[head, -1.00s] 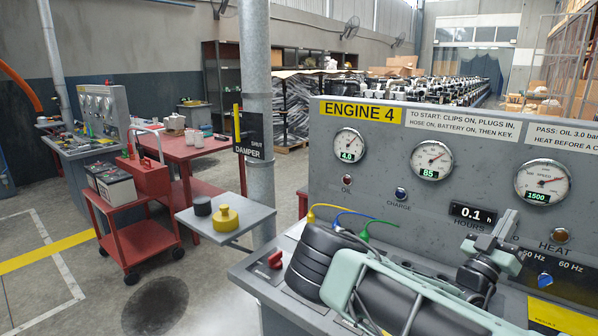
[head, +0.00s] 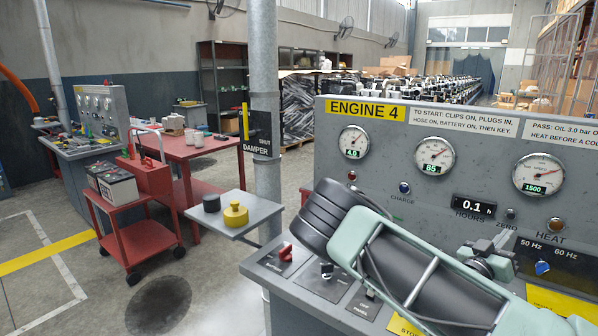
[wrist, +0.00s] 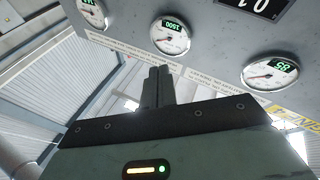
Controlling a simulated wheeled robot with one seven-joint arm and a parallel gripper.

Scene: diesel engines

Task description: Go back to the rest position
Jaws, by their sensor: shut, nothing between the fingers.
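My gripper (wrist: 158,75) shows in the wrist view with its two dark fingers together and nothing between them. In the wrist view it points toward the gauge panel, which appears upside down. My pale green and black arm crosses the lower right of the head view, in front of the engine 4 console (head: 334,155). In the head view my arm mostly hides the gripper's end. The three gauges on the panel read 4.0, 85 and 1500, and the hours display (head: 474,207) shows 0.1 h.
A red key-like switch (head: 285,252) and a black switch (head: 327,269) sit on the console's front ledge. A small grey shelf (head: 215,222) left of the console carries a yellow weight-like piece (head: 236,214) and a dark cap (head: 211,203). A red trolley (head: 133,240) holds a battery. Floor is clear between them.

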